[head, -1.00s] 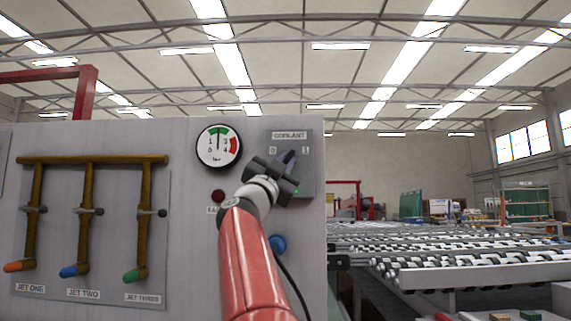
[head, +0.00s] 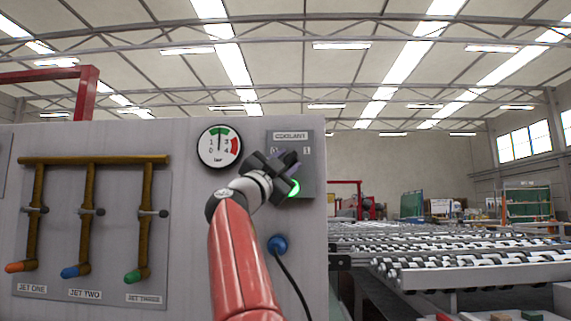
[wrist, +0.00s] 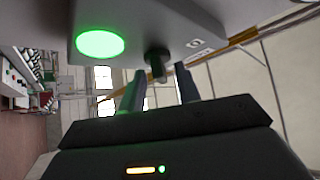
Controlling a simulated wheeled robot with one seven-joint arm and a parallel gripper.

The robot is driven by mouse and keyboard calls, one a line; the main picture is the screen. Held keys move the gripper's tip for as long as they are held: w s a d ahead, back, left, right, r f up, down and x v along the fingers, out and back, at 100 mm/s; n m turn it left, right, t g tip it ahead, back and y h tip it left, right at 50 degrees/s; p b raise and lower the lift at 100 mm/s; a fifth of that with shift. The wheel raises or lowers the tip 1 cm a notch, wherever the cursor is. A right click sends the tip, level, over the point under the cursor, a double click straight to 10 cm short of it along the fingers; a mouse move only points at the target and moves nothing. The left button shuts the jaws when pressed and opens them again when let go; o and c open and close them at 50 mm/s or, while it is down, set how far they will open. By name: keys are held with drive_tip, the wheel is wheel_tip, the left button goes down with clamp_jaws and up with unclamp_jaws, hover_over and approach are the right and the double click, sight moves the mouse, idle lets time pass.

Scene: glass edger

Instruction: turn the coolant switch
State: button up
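The coolant switch is a small dark knob (wrist: 156,64) on the grey plate marked COOLANT (head: 306,178). In the head view my gripper hides the knob and most of the 0 mark; the 1 mark shows. My gripper (head: 289,160) is at the plate, in front of the switch. In the wrist view my gripper (wrist: 160,86) has its two fingers apart, with the knob between and just beyond their tips and a gap on both sides. A lit green lamp (head: 293,188) is just below the gripper; it also shows in the wrist view (wrist: 100,44).
A pressure gauge (head: 219,147) is left of the plate. A blue plug with a black cable (head: 277,244) sits below. Jet valves with orange, blue and green handles (head: 84,271) are at left. A roller conveyor (head: 440,270) stretches away at right.

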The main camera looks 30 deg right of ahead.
drive_tip(key=shift+f, duration=0.1)
drive_tip(key=shift+s+a+f+b, duration=0.1)
drive_tip(key=shift+a+f+b, duration=0.15)
drive_tip(key=shift+a+b, duration=0.1)
drive_tip(key=b+v, duration=0.3)
drive_tip(key=v, duration=0.3)
drive_tip(key=shift+s+a, duration=0.2)
drive_tip(key=shift+a, duration=0.15)
drive_tip(key=shift+f, duration=0.15)
